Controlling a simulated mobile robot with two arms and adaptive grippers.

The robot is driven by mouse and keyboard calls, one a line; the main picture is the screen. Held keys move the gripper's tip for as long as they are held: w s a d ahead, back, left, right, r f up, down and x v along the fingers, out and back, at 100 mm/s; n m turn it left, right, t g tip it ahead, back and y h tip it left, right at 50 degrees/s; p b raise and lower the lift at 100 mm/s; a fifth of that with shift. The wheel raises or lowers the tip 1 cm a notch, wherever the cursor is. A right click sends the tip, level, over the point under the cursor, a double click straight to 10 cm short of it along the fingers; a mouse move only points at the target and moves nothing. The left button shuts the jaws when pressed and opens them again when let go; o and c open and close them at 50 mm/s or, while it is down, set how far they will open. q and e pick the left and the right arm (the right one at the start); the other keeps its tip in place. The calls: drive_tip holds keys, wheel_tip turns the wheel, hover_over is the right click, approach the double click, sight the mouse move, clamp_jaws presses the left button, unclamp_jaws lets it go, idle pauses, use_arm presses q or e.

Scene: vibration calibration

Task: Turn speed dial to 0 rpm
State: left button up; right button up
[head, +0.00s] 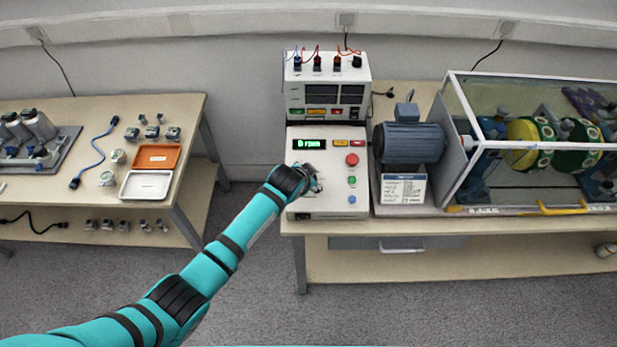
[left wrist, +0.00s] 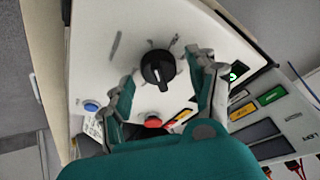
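The speed dial (left wrist: 158,69) is a black round knob with a pointer, on the white sloped panel of the control box (head: 335,206). In the left wrist view it lies between the two fingers of my left gripper (left wrist: 165,82). The fingers are spread, with visible gaps to the knob on both sides. In the head view my left gripper (head: 312,180) is over the panel and hides the dial. The green display (head: 308,143) reads 0 rpm. My right gripper is not in view.
A red button (head: 352,159), a green button (head: 351,180) and a blue button (head: 352,199) sit right of the gripper. A motor (head: 410,142) and a clear guarded rig stand at the right. A table with trays (head: 146,184) and parts is at the left.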

use_arm(q)
drive_tip(key=v, duration=1.2)
drive_tip(key=shift+w, duration=0.1)
idle(0.4)
